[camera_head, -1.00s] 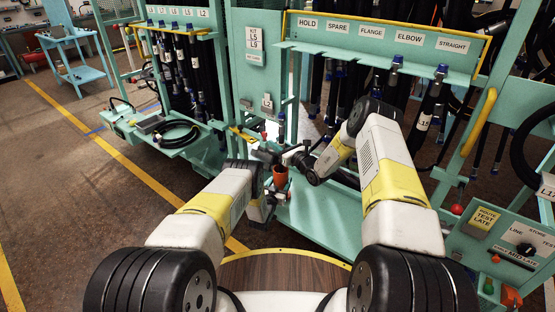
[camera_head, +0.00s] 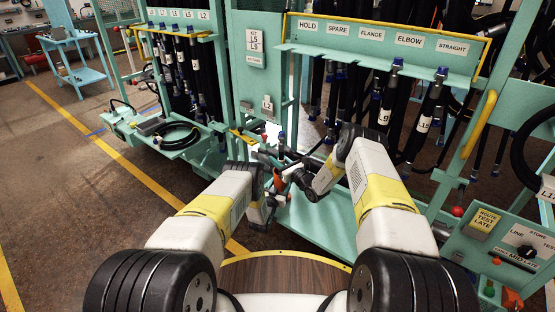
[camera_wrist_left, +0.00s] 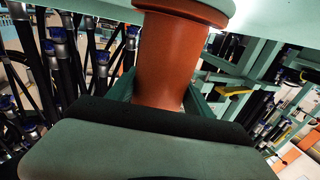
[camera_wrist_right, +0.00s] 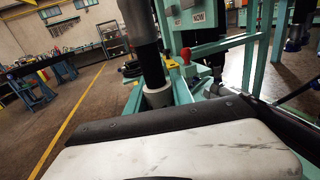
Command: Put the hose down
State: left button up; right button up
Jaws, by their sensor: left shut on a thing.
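An orange cup-like piece with a wide rim (camera_wrist_left: 166,62) fills the middle of the left wrist view. My left gripper (camera_head: 270,203) is shut on it; the near finger covers its lower part. In the head view the orange piece (camera_head: 278,184) is small and partly covered by the grippers. A black hose with a pale end collar (camera_wrist_right: 157,96) hangs upright before my right gripper (camera_head: 291,178) in the right wrist view. The near finger hides where they meet, so I cannot tell whether that gripper holds it. The two grippers are close together.
A teal rack (camera_head: 382,41) with labels HOLD, SPARE, FLANGE, ELBOW and STRAIGHT carries several hanging hoses behind my right arm. A side tray (camera_head: 176,142) with a coiled hose stands left. A control panel (camera_head: 503,243) stands at right. The floor at left is open.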

jog(key=o, duration=0.4)
jog(key=shift+o, duration=0.2)
